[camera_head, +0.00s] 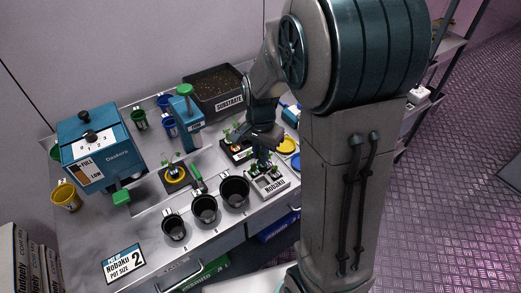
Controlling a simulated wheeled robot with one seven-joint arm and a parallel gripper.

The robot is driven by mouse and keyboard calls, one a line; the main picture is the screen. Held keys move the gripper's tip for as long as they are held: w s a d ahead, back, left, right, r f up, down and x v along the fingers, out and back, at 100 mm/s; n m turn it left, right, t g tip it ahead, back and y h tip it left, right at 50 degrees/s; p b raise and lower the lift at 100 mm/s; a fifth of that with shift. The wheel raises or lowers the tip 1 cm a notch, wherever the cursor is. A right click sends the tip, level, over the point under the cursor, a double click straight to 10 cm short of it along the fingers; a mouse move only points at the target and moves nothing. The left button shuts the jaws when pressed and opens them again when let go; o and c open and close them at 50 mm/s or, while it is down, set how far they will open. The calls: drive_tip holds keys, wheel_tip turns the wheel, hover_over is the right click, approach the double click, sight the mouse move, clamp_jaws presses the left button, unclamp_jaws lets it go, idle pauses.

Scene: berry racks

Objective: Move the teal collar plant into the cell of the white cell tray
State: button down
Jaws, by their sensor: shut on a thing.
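My gripper (264,152) points down just above the tray's back part. It is shut on a small plant, the teal collar plant (263,158), of which only a bluish bit shows between the fingers. My fingers hide most of it, and I cannot tell whether its lower end touches the tray.
A black tray (229,154) with seedlings sits behind and left. Black pots (234,192) stand left of the white tray. A yellow dish (287,145) lies right. A substrate box (214,88), blue machine (92,146) and blue dispenser (186,122) stand farther back and left.

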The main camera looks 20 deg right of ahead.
sight(261, 170)
drive_tip(key=shift+f+b, duration=3.05)
drive_tip(key=shift+f, duration=1.1)
drive_tip(key=c, duration=1.4)
unclamp_jaws()
drive_tip(key=shift+r, duration=0.15)
drive_tip(key=shift+r+p, duration=3.5)
drive_tip(key=shift+r, duration=0.85)
